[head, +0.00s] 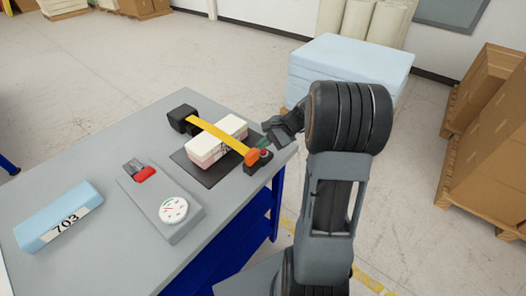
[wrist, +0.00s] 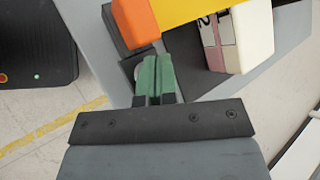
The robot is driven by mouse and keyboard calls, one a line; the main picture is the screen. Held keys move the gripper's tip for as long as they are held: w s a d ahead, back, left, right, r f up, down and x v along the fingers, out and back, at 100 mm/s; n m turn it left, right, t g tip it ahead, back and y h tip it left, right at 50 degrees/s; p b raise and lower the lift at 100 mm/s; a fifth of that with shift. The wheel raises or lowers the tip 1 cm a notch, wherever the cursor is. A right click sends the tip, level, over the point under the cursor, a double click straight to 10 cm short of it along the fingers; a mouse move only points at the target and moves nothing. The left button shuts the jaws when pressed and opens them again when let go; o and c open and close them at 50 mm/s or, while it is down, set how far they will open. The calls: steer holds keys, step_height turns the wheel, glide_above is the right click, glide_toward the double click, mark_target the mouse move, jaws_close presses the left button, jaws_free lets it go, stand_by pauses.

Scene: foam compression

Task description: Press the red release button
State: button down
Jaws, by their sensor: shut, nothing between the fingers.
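The strap crosses over a pink and white foam block (head: 208,148) on a dark plate.
The grey table (head: 95,150) also holds a gauge unit (head: 173,211) with a red part (head: 145,174) and a blue block marked 703 (head: 58,217). Pale blue foam slabs (head: 348,70) stand behind my arm. Cardboard boxes (head: 490,130) are at the right.

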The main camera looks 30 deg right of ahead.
mark_target(264, 152)
steer(key=shift+f, duration=0.1)
stand_by(0.3)
steer(key=shift+f+b, duration=0.3)
steer(key=shift+b, duration=0.05)
steer(key=shift+f+b, duration=0.35)
steer(key=shift+f, duration=0.15)
stand_by(0.7)
steer(key=shift+r, duration=0.1)
steer(key=shift+r+p, duration=0.75)
steer(key=shift+r, duration=0.1)
steer(key=shift+r, duration=0.1)
step_height(264, 152, up, 5)
steer(key=p, duration=0.4)
stand_by(0.9)
